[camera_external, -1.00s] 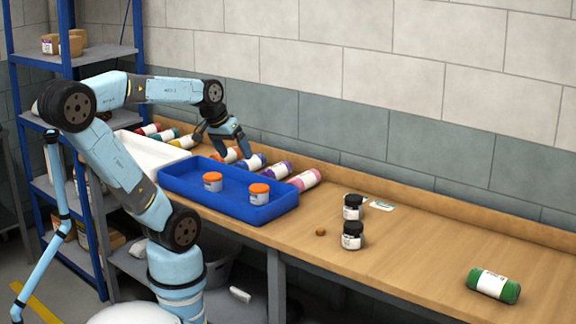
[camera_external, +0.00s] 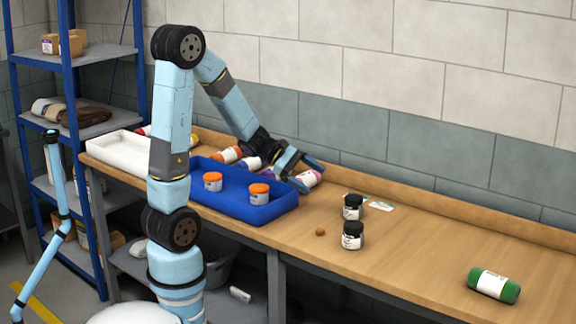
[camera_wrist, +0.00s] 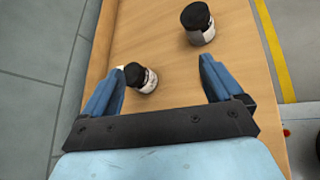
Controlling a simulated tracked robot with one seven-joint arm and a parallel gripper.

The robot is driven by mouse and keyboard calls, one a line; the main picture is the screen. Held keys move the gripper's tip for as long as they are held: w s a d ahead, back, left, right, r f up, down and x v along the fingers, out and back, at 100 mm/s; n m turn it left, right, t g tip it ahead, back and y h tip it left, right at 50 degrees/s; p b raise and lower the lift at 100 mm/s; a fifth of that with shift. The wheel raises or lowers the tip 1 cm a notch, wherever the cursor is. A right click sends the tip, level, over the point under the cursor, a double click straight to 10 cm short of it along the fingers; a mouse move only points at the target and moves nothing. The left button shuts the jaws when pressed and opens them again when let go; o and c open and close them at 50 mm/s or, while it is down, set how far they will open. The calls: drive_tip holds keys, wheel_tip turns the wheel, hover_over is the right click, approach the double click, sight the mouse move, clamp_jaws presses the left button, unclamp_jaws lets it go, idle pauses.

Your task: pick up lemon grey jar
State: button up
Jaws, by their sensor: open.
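Two dark grey jars with black lids and pale labels stand upright on the bench, right of the blue tray. The back jar (camera_external: 353,207) is nearer the wall, and the front jar (camera_external: 352,236) is nearer the bench's front edge. In the wrist view the back jar (camera_wrist: 143,79) shows between my fingers, toward the left one, and the front jar (camera_wrist: 198,25) is farther off. No lemon mark is readable on either label. My gripper (camera_external: 309,173) is open and empty, above the bench at the tray's right end, left of both jars; it also shows in the wrist view (camera_wrist: 163,82).
The blue tray (camera_external: 230,203) holds two orange-lidded jars (camera_external: 213,181). A small brown item (camera_external: 320,232) and a card (camera_external: 381,206) lie near the jars. A green bottle (camera_external: 493,286) lies far right.

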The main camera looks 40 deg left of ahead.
sight(359, 202)
drive_tip(key=w+a+f+n+t, duration=0.1)
drive_tip(key=w+f+n+t, duration=0.2)
drive_tip(key=w+f+n, duration=0.45)
drive_tip(key=shift+n+y, duration=0.25)
drive_tip(key=shift+y, duration=0.05)
drive_tip(key=x, duration=0.8)
drive_tip(key=shift+w+d, duration=0.2)
drive_tip(key=shift+w, duration=0.2)
drive_tip(key=shift+w+r+x, duration=0.1)
drive_tip(key=shift+x, duration=0.75)
drive_tip(key=shift+w+r+x, duration=0.1)
drive_tip(key=shift+r+x, duration=0.05)
drive_tip(key=shift+x, duration=0.7)
drive_tip(key=shift+w+r+x, duration=0.1)
drive_tip(key=shift+w+x, duration=0.05)
drive_tip(key=shift+x, duration=0.7)
drive_tip(key=shift+a, duration=0.1)
drive_tip(key=c, duration=1.2)
drive_tip(key=shift+o, duration=0.2)
drive_tip(key=shift+r, duration=0.1)
